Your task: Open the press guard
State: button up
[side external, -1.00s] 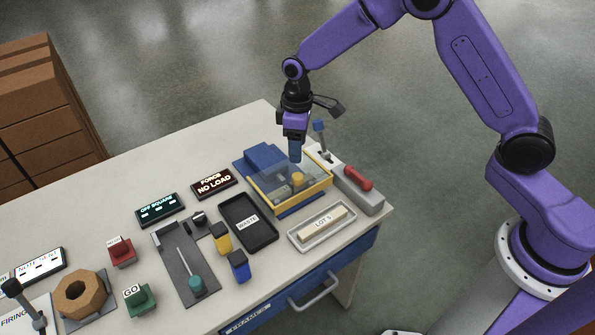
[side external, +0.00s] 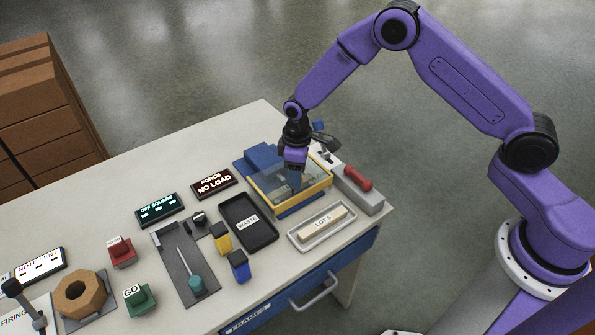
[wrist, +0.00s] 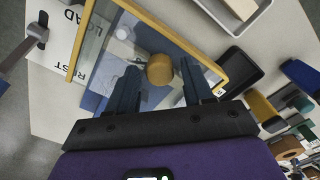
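The press guard is a clear panel with a yellow frame (side external: 262,200), lying over the blue press (side external: 263,157) on the table. In the wrist view, its frame (wrist: 170,35) crosses the top, with a round tan knob (wrist: 160,69) at the panel. The guard looks closed. My gripper (side external: 295,184) is low over the panel, pointing down. In the wrist view, my gripper (wrist: 160,88) is open, its dark blue fingers on either side of the knob with visible gaps. The knob is hidden by the fingers in the side view.
A tray labelled LOT (side external: 345,233) and a black waste tray (side external: 265,238) lie in front. A display reading NO LOAD (side external: 214,183) stands to the left.

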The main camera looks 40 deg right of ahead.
grip_shut()
jog(key=shift+w+a, duration=0.1)
jog(key=shift+w, duration=6.05)
jog(key=shift+o, duration=1.6)
grip_release()
jog(key=shift+r, duration=0.1)
notch_tip(320, 180, up, 17)
jog(key=shift+r, duration=0.15)
